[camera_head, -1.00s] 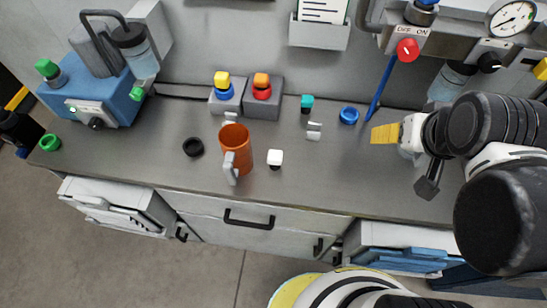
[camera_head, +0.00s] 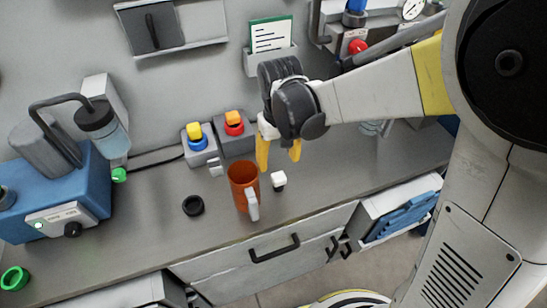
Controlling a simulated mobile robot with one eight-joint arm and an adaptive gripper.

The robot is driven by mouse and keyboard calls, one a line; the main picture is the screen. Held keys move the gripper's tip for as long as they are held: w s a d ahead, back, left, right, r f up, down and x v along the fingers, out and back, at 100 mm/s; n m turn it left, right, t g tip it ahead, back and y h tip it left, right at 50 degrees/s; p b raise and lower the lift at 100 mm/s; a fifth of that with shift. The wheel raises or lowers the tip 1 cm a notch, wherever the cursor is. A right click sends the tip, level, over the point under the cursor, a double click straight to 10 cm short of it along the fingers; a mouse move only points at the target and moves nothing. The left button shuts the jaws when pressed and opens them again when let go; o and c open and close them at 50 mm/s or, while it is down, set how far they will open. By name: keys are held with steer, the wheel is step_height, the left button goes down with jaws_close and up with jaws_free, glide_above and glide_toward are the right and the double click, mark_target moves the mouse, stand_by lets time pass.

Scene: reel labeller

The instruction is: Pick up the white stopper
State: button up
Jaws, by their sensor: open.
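The white stopper (camera_head: 279,179) stands on the grey bench, just right of the orange mug. The stopper shows below and between the two fingertips in the picture. The gripper is open and empty. I cannot tell exactly how high the fingertips are above the stopper.
The orange mug (camera_head: 243,184) stands close left of the stopper, its handle toward the front. A black ring (camera_head: 193,206) lies further left. Grey blocks with coloured buttons (camera_head: 232,124) stand behind. The bench (camera_head: 330,180) is clear to the right.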

mark_target(278, 176)
step_height(278, 176, down, 9)
steer(key=b, duration=0.4)
steer(key=shift+f, duration=0.1)
steer(key=shift+s, duration=0.1)
steer(key=c, duration=1.2)
